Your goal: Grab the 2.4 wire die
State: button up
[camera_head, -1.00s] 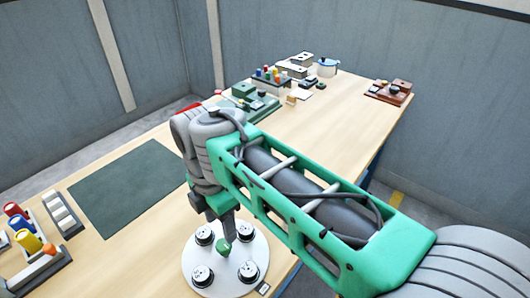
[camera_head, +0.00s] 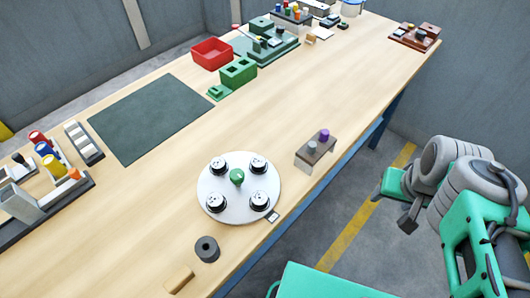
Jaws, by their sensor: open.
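Several round dies with black sides and pale tops sit around a white round plate (camera_head: 237,215) on the table. They are a back left die (camera_head: 219,165), a back right die (camera_head: 257,167), a front left die (camera_head: 215,202) and a front right die (camera_head: 257,201). Their markings are too small to read, so I cannot tell which is 2.4. A green knob (camera_head: 237,177) stands at the plate's centre. My gripper (camera_head: 407,222) is off to the right, beyond the table edge and apart from the plate. It is open, and nothing shows in it.
A small stand (camera_head: 314,152) with a purple piece is right of the plate. A dark ring (camera_head: 207,249) and a wooden block (camera_head: 179,279) lie in front. A green mat (camera_head: 150,120), a red bin (camera_head: 211,53) and green blocks (camera_head: 238,72) are behind. Bare table surrounds the plate.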

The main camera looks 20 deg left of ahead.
aim_at(259, 199)
jog(key=u, duration=0.9)
jog(key=k, duration=0.95)
jog(key=u, duration=1.2)
jog(key=i, duration=0.5)
jog(key=u, duration=0.1)
